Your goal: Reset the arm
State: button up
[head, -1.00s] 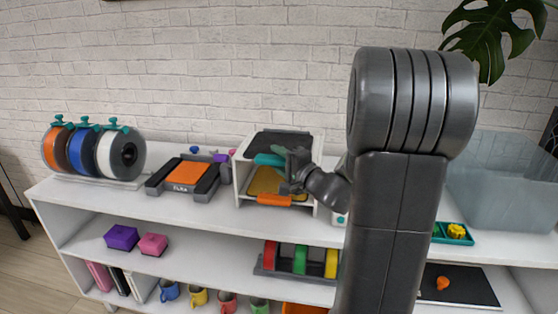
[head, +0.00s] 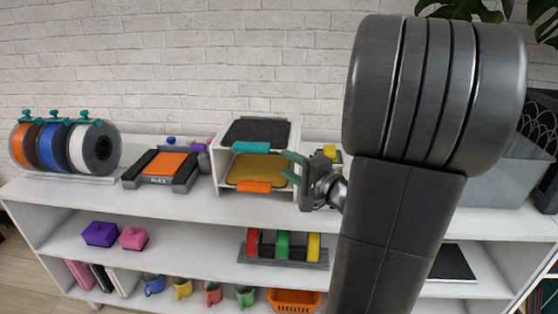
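My gripper (head: 290,166) is in the middle of the head view, above the right part of the shelf top, pointing left. Its two greenish fingertips stand apart with nothing visible between them. It is just right of a white open-fronted case (head: 222,163). The case holds a black plate with a teal front handle (head: 252,147) above, and a gold plate with an orange front handle (head: 253,187) below. The fingertips appear close to the case's right side; I cannot tell whether they touch. My arm hides much of the right side.
Filament spools (head: 98,149) and a grey-framed device with an orange top (head: 165,164) stand left on the shelf unit (head: 75,196). A yellow-topped item (head: 330,152) is behind my gripper. Lower shelves hold mugs and an orange basket (head: 294,300).

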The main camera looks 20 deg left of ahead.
aim_at(256, 143)
jog(key=shift+s+d, duration=0.2)
jog(key=shift+d, duration=0.2)
jog(key=p+x, duration=0.1)
jog(key=x, duration=1.3)
jog(key=shift+f+b, duration=0.1)
jog(key=shift+b, duration=0.3)
jog(key=shift+s+d+r, duration=0.1)
jog(key=shift+r, duration=0.3)
jog(key=shift+p, duration=0.3)
jog(key=shift+f, duration=0.1)
